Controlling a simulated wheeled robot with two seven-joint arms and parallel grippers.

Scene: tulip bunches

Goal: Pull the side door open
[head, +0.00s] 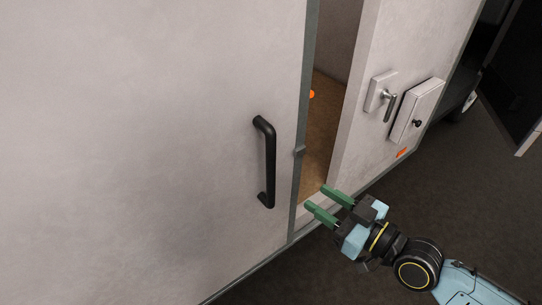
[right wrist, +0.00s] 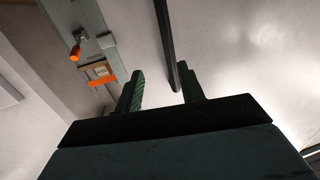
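The pale side door (head: 150,130) fills the left of the head view, with a black vertical bar handle (head: 268,165) near its grey edge. A gap to the right of this edge shows a brown interior floor (head: 320,120). My right gripper (head: 316,197) is open, its two green fingers apart, low in front of the gap and to the right of the handle. In the right wrist view a dark bar (right wrist: 166,45) reaches down between the open fingers (right wrist: 160,86); I cannot tell whether it touches them. My left gripper is not in view.
Right of the gap, the pale wall bears a latch lever (head: 389,103) and a small box with a black knob (head: 416,110). An orange label (head: 401,152) sits below them. Dark ground (head: 440,190) lies clear at right. A dark panel (head: 515,80) stands at far right.

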